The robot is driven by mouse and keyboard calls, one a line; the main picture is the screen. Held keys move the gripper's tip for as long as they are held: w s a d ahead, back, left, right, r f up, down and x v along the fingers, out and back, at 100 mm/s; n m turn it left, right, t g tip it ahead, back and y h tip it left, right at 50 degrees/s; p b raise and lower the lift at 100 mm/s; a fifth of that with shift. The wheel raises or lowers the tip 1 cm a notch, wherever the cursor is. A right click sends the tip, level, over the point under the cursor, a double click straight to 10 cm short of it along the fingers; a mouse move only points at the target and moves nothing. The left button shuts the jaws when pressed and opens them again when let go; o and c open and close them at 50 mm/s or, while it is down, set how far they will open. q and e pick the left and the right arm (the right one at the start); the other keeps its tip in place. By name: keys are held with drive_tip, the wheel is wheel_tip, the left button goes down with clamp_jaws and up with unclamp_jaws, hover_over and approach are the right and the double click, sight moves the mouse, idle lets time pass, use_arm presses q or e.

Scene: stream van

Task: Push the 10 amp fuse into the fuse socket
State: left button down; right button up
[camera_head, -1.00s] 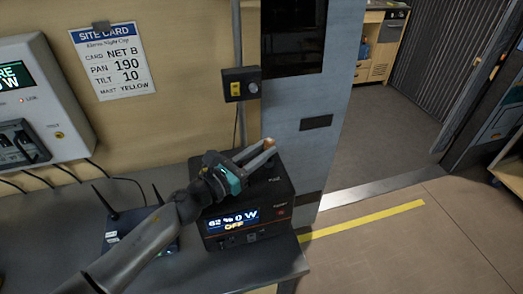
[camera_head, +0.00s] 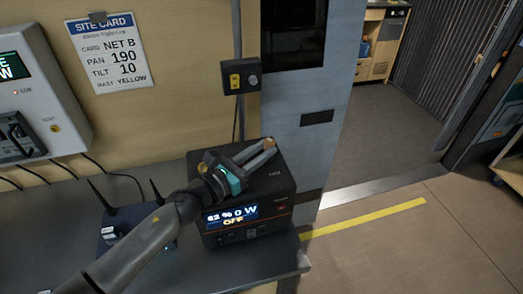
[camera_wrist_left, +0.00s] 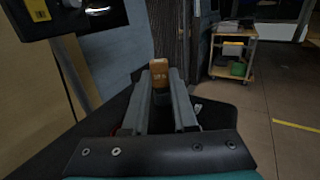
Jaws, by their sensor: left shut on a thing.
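My left gripper (camera_head: 266,148) reaches in over the black power unit. It is shut on a small orange-brown block, the fuse (camera_head: 270,143), held at its fingertips. In the left wrist view the fuse (camera_wrist_left: 159,72) stands up between the two grey fingers (camera_wrist_left: 160,88); its marking is too small to read. The black power unit (camera_head: 255,228) sits on the bench with its display reading 62 %, 0 W and OFF. Its top carries a small "FUSE" label, to the right of my gripper. I cannot make out the socket opening. My right gripper is not in view.
A router with antennas (camera_head: 113,235) stands on the grey bench (camera_head: 55,240), left of the unit. A switch box (camera_head: 241,79) is on the wall behind. A white device (camera_head: 40,100) hangs at the left. Floor right of the bench is open.

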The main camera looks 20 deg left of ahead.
use_arm(q)
drive_tip(key=shift+f, duration=0.2)
drive_tip(key=c, duration=0.6)
unclamp_jaws()
drive_tip(key=shift+f, duration=0.1)
drive_tip(key=shift+s, duration=0.1)
drive_tip(key=shift+f, duration=0.15)
drive_tip(key=shift+s+f, duration=0.1)
drive_tip(key=shift+s, duration=0.05)
drive_tip(key=b+v, duration=0.3)
drive_tip(key=v, duration=1)
drive_tip(key=shift+s+a+b, duration=0.15)
drive_tip(key=shift+a+b, duration=0.15)
drive_tip(key=shift+b, duration=0.1)
drive_tip(key=shift+s+a+r, duration=0.25)
drive_tip(key=shift+s+r, duration=0.1)
drive_tip(key=shift+s, duration=0.25)
drive_tip(key=shift+c, duration=0.5)
